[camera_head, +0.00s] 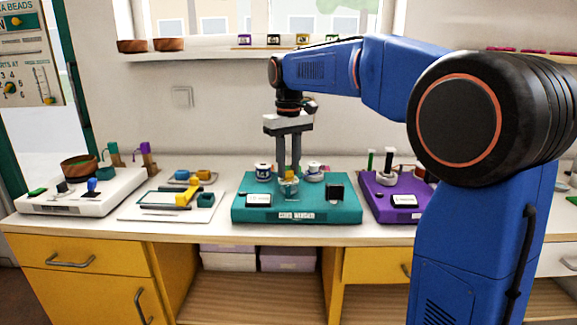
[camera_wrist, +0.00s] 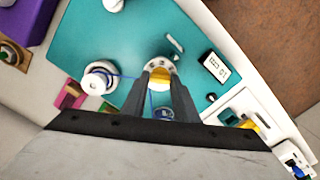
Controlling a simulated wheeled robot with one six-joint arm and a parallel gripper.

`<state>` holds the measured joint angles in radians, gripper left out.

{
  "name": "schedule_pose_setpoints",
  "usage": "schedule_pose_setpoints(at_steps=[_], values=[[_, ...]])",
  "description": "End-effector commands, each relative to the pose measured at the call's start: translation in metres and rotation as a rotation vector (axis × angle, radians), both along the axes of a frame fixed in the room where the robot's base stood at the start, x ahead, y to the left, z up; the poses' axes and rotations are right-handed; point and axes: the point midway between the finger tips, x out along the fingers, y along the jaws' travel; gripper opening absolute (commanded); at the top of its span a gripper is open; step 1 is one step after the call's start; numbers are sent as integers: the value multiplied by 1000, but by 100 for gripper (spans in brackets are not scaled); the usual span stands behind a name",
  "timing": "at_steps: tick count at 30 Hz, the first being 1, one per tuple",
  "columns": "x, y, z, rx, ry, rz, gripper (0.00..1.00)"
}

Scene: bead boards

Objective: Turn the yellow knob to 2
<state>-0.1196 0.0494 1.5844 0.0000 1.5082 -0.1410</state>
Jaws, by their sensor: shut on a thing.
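The teal board (camera_head: 240,212) stands on the counter, and it fills much of the wrist view (camera_wrist: 85,40). My gripper (camera_head: 289,172) points straight down over its middle. In the wrist view my gripper (camera_wrist: 158,78) is shut on the yellow knob (camera_wrist: 160,73), which sits on a round pale dial. The fingers cover part of the knob, and its number marks are too small to read. A small white mark (camera_wrist: 178,56) lies on the board beside the dial. A small display (camera_wrist: 213,67) with dark characters is near the board's edge.
Two white spools, one on the left (camera_head: 263,170) and one on the right (camera_head: 313,171), stand close beside my fingers. A white board (camera_head: 120,192) and tray stand left; a purple board (camera_head: 375,205) stands right.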

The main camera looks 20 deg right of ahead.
Motion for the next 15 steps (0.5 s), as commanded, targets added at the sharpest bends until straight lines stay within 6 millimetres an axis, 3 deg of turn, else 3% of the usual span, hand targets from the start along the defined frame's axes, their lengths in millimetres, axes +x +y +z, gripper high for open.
schedule_pose_setpoints(at_steps=[15], values=[[0, 0, 1, 0, -2, -424, 4]])
